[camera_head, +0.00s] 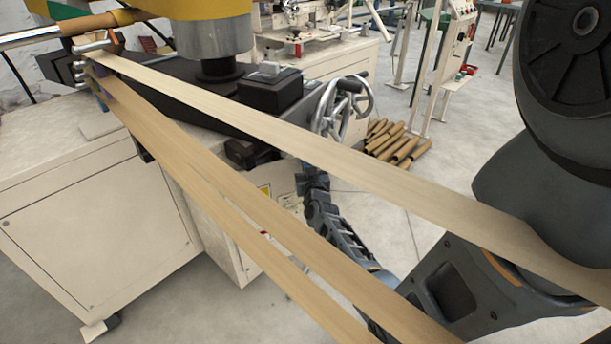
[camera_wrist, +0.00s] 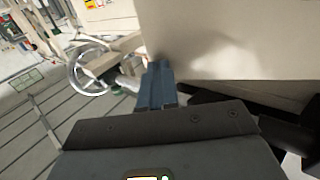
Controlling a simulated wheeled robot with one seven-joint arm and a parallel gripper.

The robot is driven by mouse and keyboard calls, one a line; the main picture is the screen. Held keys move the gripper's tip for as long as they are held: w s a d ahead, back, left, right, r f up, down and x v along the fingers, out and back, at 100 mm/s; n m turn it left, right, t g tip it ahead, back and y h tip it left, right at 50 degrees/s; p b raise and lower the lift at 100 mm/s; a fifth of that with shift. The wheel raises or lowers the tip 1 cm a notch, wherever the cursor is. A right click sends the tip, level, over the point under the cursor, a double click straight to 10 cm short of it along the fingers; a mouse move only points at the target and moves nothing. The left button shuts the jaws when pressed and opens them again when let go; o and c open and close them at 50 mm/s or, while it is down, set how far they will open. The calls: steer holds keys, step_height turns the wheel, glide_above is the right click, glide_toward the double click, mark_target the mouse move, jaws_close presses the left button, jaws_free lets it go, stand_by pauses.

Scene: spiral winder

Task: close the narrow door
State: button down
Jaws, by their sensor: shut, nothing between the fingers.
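My gripper (camera_wrist: 157,80) is shut and empty, its blue-grey fingers together in the wrist view. A large beige panel surface (camera_wrist: 230,40) fills the upper right of that view, close beside the fingertips. Whether they touch it I cannot tell. In the head view, my gripper (camera_head: 309,172) is small and dark, below the handwheel and beside the beige machine cabinet. A narrow beige panel (camera_head: 214,235) stands on the cabinet's front, right of a wide panel (camera_head: 105,235). It looks like the narrow door, but the paper strips partly cover it and its opening is unclear.
Long tan paper strips (camera_head: 250,118) cross the head view in front of the cabinet. A metal handwheel (camera_head: 340,105) juts out above my gripper; it also shows in the wrist view (camera_wrist: 88,68). Cardboard tubes (camera_head: 398,143) lie on the floor behind. Grey floor is open at right.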

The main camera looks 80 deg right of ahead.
steer(key=w+d+b, duration=0.2)
steer(key=w+d, duration=0.5)
steer(key=d, duration=0.1)
steer(key=shift+w, duration=0.2)
steer(key=shift+r, duration=0.15)
